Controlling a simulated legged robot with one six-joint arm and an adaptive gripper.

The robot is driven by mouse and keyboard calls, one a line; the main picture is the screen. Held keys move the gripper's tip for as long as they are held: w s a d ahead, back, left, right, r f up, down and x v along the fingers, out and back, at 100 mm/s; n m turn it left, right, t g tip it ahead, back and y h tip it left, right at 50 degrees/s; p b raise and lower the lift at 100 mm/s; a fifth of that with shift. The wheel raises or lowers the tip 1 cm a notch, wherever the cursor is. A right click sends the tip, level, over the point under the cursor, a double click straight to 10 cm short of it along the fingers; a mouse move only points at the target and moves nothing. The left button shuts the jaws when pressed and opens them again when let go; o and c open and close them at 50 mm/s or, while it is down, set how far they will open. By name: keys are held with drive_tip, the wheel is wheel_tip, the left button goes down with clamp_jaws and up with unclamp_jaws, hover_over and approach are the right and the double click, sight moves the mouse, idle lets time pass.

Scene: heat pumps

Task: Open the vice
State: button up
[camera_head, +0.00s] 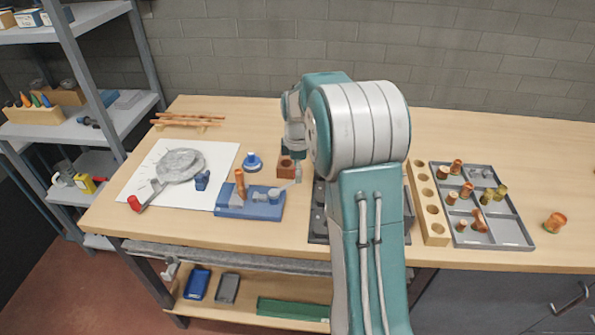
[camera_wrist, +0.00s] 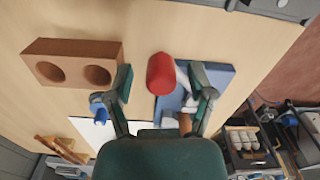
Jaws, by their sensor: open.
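The blue vice (camera_head: 248,205) lies on the workbench, left of my arm in the head view. An upright copper tube (camera_head: 240,184) stands at it, and a grey lever (camera_head: 287,187) reaches right from it. In the wrist view the vice (camera_wrist: 213,80) is at the right, partly behind a finger, with a bit of copper tube (camera_wrist: 185,122) showing. A red knob (camera_wrist: 162,73) sits beside the vice, in the gap between the fingers. My gripper (camera_wrist: 164,86) is open, with a finger on each side of the knob; contact is not clear. My arm hides the knob in the head view.
A brown block with holes (camera_wrist: 72,62) lies close left of my gripper. A blue round item (camera_head: 253,162) stands nearby. A grey disc tool with a red-ended handle (camera_head: 180,163) lies on white paper. A grey tray of fittings (camera_head: 515,233) is at the right.

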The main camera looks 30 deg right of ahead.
wheel_tip(320, 180, up, 11)
drive_tip(key=shift+w+f, duration=0.1)
drive_tip(key=shift+f, duration=0.1)
drive_tip(key=shift+r, duration=0.45)
drive_tip(key=s+a+r+m+t, duration=0.3)
drive_tip(key=s+a+r+m, duration=0.35)
drive_tip(key=s+a, duration=0.45)
drive_tip(key=s+a+f+m+t, duration=0.1)
drive_tip(key=s+a+f+m, duration=0.1)
drive_tip(key=s, duration=0.6)
drive_tip(key=s+a+f+m+t, duration=0.1)
drive_tip(key=s+a+f+m, duration=0.1)
drive_tip(key=s, duration=0.6)
drive_tip(key=shift+s+a+m+t, duration=0.3)
drive_tip(key=shift+a+m, duration=0.15)
drive_tip(key=shift+m, duration=0.8)
